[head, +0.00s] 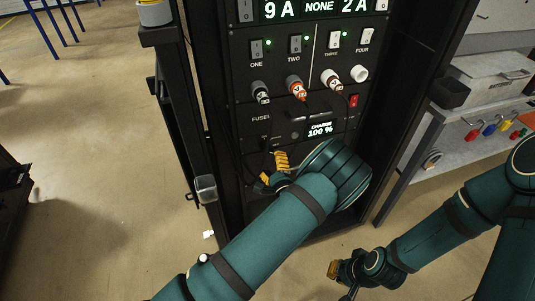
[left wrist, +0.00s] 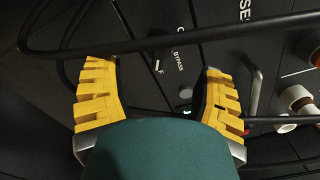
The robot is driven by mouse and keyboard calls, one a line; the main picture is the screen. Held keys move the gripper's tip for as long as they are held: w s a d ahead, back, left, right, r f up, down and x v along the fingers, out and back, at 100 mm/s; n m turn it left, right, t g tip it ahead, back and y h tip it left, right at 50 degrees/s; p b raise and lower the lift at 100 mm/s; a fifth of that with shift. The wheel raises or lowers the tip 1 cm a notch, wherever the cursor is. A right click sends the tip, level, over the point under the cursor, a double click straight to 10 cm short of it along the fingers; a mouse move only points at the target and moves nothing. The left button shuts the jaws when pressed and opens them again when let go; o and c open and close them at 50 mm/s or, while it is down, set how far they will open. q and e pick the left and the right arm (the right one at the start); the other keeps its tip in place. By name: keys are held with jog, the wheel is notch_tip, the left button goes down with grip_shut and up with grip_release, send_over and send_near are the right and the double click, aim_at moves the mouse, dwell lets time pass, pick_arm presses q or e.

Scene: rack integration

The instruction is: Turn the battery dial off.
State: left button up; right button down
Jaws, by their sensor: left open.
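The battery dial (head: 265,143) is a small dark knob low on the left of the black rack panel, left of the "CHARGE 100 %" display (head: 320,129). My left gripper (head: 272,170) is just below the dial, partly hidden by my own arm. In the left wrist view its yellow ribbed fingers (left wrist: 158,72) are spread apart with nothing between them. The dial area (left wrist: 158,42), with "BYPASS" lettering, lies beyond and between the fingertips. The dial's exact setting is too dark to read. My right gripper (head: 343,271) hangs low over the floor; its fingers are too small to judge.
A black cable (left wrist: 180,38) crosses in front of the panel near the dial. Several plugs (head: 296,86) and switches (head: 295,44) sit higher up, with a red switch (head: 353,101) at right. The rack's open frame stands left; a grey shelf (head: 465,135) stands right.

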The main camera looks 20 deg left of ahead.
pick_arm(q)
jog(key=shift+v, duration=2.15)
jog(key=shift+a, duration=0.1)
jog(key=s+a+f+n+g+h, duration=0.2)
jog(key=s+f+n+g+h, duration=0.45)
jog(key=s+f+n, duration=0.35)
jog(key=s+d+r+n+g+h, duration=0.1)
jog(key=s+d+n+g+h, duration=0.2)
jog(key=s, duration=0.3)
jog(key=s+d+r+n+g+h, duration=0.1)
jog(key=s+d+n+g+h, duration=0.1)
jog(key=s+n, duration=0.4)
jog(key=shift+s+d+r+g+h, duration=0.15)
jog(key=shift+s+d+g+h, duration=0.2)
jog(key=shift+s+g+h, duration=0.65)
jog(key=shift+w, duration=0.3)
